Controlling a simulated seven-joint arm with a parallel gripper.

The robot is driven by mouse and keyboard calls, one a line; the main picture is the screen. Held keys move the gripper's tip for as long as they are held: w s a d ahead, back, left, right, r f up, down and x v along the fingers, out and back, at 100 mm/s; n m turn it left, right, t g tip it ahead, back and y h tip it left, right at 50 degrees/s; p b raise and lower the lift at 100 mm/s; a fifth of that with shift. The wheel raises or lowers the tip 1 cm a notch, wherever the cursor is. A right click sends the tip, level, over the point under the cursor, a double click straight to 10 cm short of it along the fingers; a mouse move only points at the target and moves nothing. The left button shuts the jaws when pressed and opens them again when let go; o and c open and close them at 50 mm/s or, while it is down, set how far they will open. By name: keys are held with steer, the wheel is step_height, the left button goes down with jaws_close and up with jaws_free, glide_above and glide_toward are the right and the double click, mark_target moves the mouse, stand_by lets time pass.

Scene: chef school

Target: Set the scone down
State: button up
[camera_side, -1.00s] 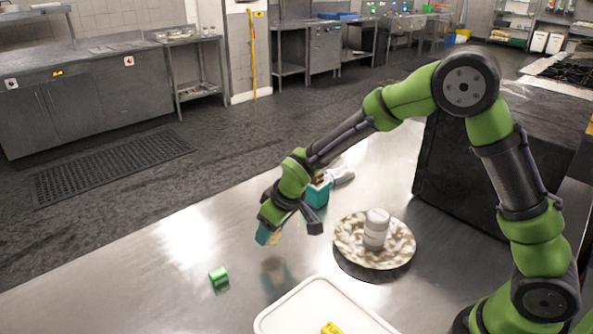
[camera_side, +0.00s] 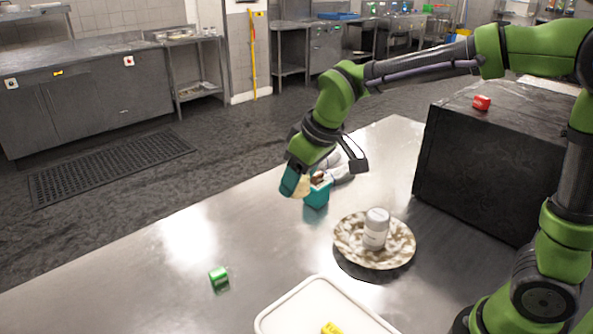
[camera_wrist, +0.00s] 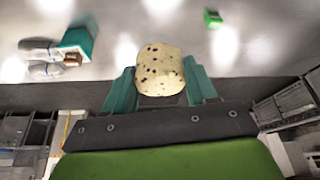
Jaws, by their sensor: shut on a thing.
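A pale scone with dark specks (camera_wrist: 161,70) is held between the two teal fingers of my gripper (camera_wrist: 163,88) in the wrist view. In the side view my gripper (camera_side: 296,187) is in the air above the steel counter (camera_side: 150,270), left of a teal box. The scone (camera_side: 303,186) shows there only in part, as a cream patch beside the teal finger. No surface touches the scone from below in the wrist view.
The teal box (camera_side: 317,194) with brown contents stands close to my gripper, with clear bottles (camera_side: 346,170) behind it. A speckled plate (camera_side: 348,248) holds a white jar (camera_side: 376,228). The front left counter is clear.

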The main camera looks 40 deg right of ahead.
steer(key=r, duration=0.3)
steer(key=shift+w+d, duration=0.2)
steer(key=w+d+m+h, duration=0.1)
steer(key=w+d+m, duration=0.3)
steer(key=d, duration=0.7)
steer(key=w+d+m+h, duration=0.1)
steer(key=w+d+m, duration=0.1)
steer(key=w+d, duration=0.65)
steer(key=s+d+m+g+h, duration=0.1)
steer(key=s+d+m, duration=0.2)
steer(key=d, duration=1.2)
steer(key=s+d+m+h, duration=0.1)
steer(key=s+d+m, duration=0.15)
steer(key=d, duration=1.25)
steer(key=f, duration=1.8)
steer(key=shift+w+a+f, duration=0.15)
steer(key=shift+a, duration=0.1)
steer(key=shift+f, duration=2.55)
